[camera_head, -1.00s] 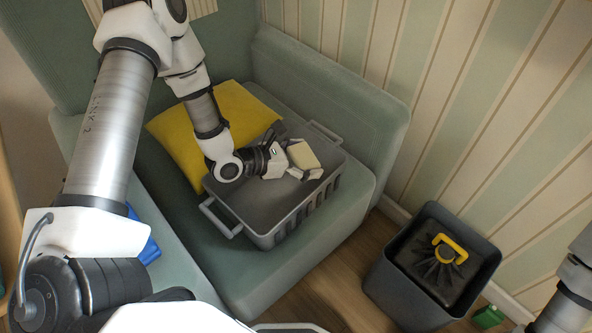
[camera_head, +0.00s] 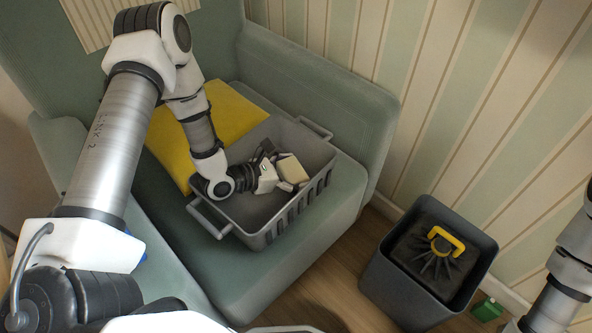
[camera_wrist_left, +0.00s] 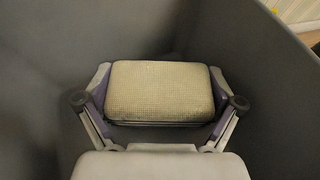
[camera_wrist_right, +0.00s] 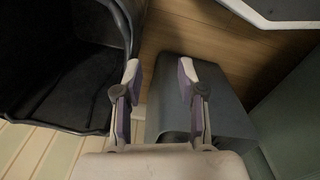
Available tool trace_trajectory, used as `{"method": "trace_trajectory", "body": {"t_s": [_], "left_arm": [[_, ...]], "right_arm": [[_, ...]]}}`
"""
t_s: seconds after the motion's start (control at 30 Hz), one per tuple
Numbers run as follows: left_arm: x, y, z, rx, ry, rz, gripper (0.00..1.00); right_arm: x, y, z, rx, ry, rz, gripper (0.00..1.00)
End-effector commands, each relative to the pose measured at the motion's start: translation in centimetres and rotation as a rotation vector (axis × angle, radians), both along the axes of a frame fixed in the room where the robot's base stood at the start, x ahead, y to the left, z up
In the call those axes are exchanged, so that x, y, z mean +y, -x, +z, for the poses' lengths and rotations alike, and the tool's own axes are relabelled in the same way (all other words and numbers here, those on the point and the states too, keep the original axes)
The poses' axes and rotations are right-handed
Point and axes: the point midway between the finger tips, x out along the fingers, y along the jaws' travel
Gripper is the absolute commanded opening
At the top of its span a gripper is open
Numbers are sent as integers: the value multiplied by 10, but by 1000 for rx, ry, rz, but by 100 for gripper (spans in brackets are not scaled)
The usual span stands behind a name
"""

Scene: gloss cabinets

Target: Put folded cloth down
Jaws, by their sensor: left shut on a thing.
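The folded cloth (camera_head: 293,170) is a cream, textured, pillow-like block. My left gripper (camera_head: 287,174) is shut on it inside the grey crate (camera_head: 283,222), towards the crate's right end. In the left wrist view the cloth (camera_wrist_left: 160,88) sits between both fingers, with grey crate walls around it. I cannot tell whether the cloth touches the crate floor. My right gripper (camera_wrist_right: 160,72) is open and empty in the right wrist view; its fingers are out of the head view.
The crate stands on a green sofa (camera_head: 345,205) beside a yellow cushion (camera_head: 225,115). A dark bin (camera_head: 385,290) on the wooden floor has a yellow-handled brush (camera_head: 440,245) inside. A small green object (camera_head: 487,309) lies right of the bin. A striped wall is behind.

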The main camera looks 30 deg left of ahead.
Motion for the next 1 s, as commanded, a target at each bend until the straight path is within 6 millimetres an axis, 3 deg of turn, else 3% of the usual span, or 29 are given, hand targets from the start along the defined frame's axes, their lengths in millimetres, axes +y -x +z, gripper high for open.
{"method": "trace_trajectory", "body": {"t_s": [0.07, 0.1, 0.43, 0.57, 0.8, 1.0], "left_arm": [[0, 0, 0, 0, 0, 0, 64], [0, 0, 0, 0, 0, 0, 100], [0, 0, 2, 0, 0, 0, 100], [0, 0, 19, 0, 0, 0, 100], [30, 37, 36, 1, 4, 7, 100], [42, 54, 42, 1, 1, 2, 100]], "right_arm": [[0, 0, 0, 0, 0, 0, 40], [0, 0, 0, 0, 0, 0, 40], [0, 0, 1, 0, 0, 0, 40], [0, 0, 17, 0, 0, 0, 40], [0, 0, 32, 0, 0, 0, 40], [0, 0, 38, 0, 0, 0, 40]]}}
